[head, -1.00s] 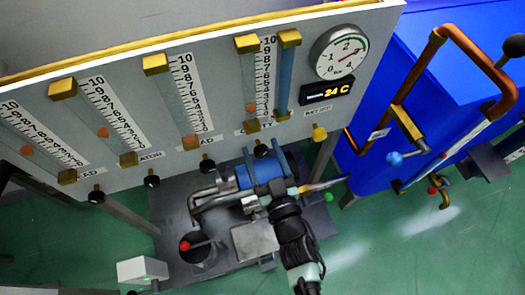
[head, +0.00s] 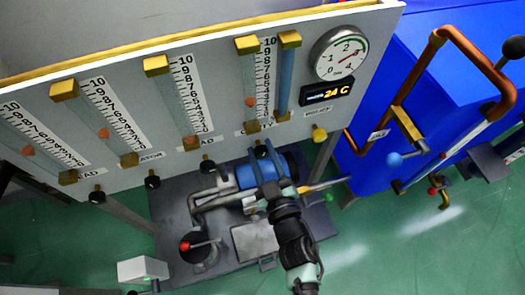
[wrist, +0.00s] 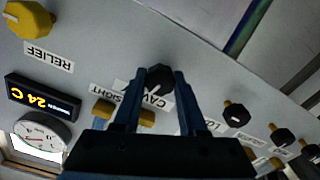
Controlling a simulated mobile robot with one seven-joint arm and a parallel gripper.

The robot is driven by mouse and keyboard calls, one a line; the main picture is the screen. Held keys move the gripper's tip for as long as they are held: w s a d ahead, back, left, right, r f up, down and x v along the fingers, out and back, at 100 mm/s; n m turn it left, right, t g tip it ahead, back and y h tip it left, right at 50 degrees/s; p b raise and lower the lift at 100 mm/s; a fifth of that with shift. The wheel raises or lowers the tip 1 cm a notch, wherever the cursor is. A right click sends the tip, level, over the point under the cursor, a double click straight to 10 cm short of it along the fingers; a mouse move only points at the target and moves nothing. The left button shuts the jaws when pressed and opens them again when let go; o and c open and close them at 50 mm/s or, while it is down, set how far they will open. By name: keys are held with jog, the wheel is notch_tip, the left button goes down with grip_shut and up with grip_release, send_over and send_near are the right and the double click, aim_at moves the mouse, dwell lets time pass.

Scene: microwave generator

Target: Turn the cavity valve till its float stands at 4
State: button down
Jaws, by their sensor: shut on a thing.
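The cavity valve is a dark round knob (wrist: 160,78) with a light mark, under the CAVITY label on the grey panel. My gripper (wrist: 161,74) is shut around it, one blue finger on each side. In the head view my gripper (head: 263,152) reaches up to the panel's lower edge, and its fingers partly hide the knob. The cavity float (head: 251,102) is a small orange piece low in the gauge tube left of its number scale (head: 264,75). It stands among the low numbers; the exact figure is too small to read.
More dark knobs (head: 208,167) line the panel's edge to the left. A yellow relief knob (head: 319,133) is to the right, below the 24 C display (head: 326,93) and dial (head: 339,53). A blue-bodied pump (head: 245,176) lies below. A blue cabinet (head: 450,90) with copper pipes stands right.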

jog(key=shift+c, duration=2.3)
grip_release()
jog(key=p+v, duration=0.1)
jog(key=v, duration=1.2)
jog(key=shift+p, duration=0.35)
